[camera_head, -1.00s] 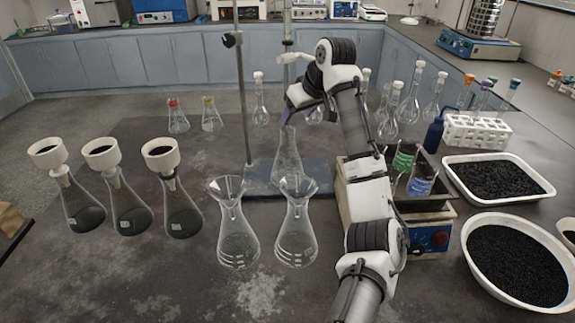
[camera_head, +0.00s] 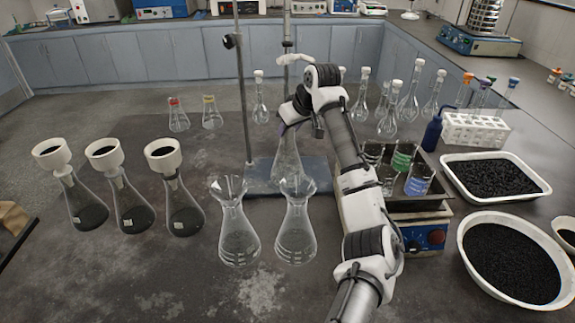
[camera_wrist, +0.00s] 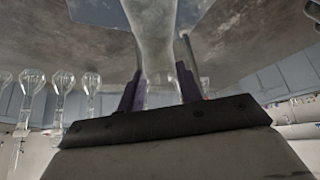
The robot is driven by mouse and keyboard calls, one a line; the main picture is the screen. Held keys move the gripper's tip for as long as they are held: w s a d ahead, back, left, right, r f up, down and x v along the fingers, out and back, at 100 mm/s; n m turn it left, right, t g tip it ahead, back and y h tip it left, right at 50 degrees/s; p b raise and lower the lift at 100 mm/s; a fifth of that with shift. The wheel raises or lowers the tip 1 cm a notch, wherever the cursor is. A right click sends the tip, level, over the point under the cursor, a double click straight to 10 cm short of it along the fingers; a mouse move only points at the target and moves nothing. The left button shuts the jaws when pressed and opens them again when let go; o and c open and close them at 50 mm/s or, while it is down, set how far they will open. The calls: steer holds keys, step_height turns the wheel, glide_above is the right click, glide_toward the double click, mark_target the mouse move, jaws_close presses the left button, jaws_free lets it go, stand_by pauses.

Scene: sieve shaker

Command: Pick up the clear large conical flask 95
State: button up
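A clear large conical flask (camera_head: 287,162) stands upright over the blue base plate of a retort stand, with the retort rods around it. My gripper (camera_head: 292,122) is at the top of this flask, and its purple fingers lie on either side of the neck. In the wrist view, the flask neck (camera_wrist: 160,88) runs between the purple fingers (camera_wrist: 161,92); I cannot tell whether they press on the glass. Two similar clear flasks stand in front, one on the left (camera_head: 239,235) and one on the right (camera_head: 296,232).
Three dark-filled flasks with white funnels (camera_head: 118,205) stand at left. A hotplate (camera_head: 425,235) with beakers is close right of my arm. Stoppered volumetric flasks (camera_head: 387,120) stand behind it. The retort rod (camera_head: 244,100) rises close left of the gripper.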

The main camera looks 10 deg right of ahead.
jaws_close()
